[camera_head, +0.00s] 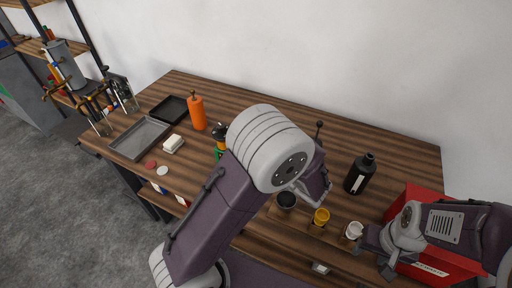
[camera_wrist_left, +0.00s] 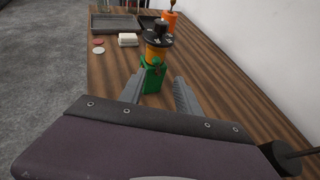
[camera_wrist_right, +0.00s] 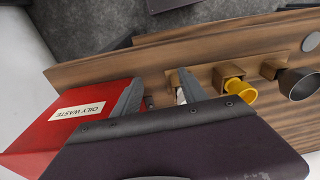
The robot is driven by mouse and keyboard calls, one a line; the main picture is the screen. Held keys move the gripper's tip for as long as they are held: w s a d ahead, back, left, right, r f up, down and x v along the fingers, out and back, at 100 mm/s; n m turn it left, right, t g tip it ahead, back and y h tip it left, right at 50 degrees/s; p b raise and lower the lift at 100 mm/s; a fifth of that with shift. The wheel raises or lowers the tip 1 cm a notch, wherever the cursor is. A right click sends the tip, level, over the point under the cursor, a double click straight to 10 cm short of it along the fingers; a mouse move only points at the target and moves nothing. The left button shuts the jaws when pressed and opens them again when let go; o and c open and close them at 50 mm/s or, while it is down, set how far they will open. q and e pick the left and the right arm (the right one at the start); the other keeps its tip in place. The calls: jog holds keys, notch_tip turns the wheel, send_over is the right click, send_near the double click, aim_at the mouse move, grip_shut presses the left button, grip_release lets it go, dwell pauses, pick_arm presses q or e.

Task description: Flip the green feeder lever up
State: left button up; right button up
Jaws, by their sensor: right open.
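A green device (camera_wrist_left: 153,78) with an orange middle and a black disc top stands on the table in the left wrist view. In the head view its green part (camera_head: 218,155) shows only partly behind my left arm. I cannot make out a separate green lever on it. My left gripper (camera_wrist_left: 160,92) is open and empty, with its fingers pointing toward the green part; the gap between them is hard to judge. My right gripper (camera_wrist_right: 158,92) is open near the red bin and the small cups; it also shows in the head view (camera_head: 372,252).
A black-knobbed rod (camera_head: 319,128) stands behind my left arm.

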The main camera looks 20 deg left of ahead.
pick_arm(q)
jog(key=s+a, duration=0.1)
jog(key=p, duration=0.1)
send_near(225, 149)
jog(key=w+a, duration=0.3)
jog(key=w, duration=0.1)
jog(key=shift+s+a+f, duration=0.1)
jog(key=shift+a+f, duration=0.2)
jog(key=shift+d, duration=0.1)
jog(key=shift+c, duration=1)
grip_shut()
jog(key=shift+w+r+m+g+p, duration=0.2)
jog(key=shift+w+m+g+p, duration=0.4)
jog(key=shift+p, duration=1.55)
pick_arm(e)
jog(key=shift+s+a+r, duration=0.15)
jog(key=shift+s+r, duration=0.05)
jog(key=shift+r, duration=1.1)
jog(key=shift+s+a+r, duration=0.1)
jog(key=shift+s+r, duration=0.05)
jog(key=shift+r, duration=1.15)
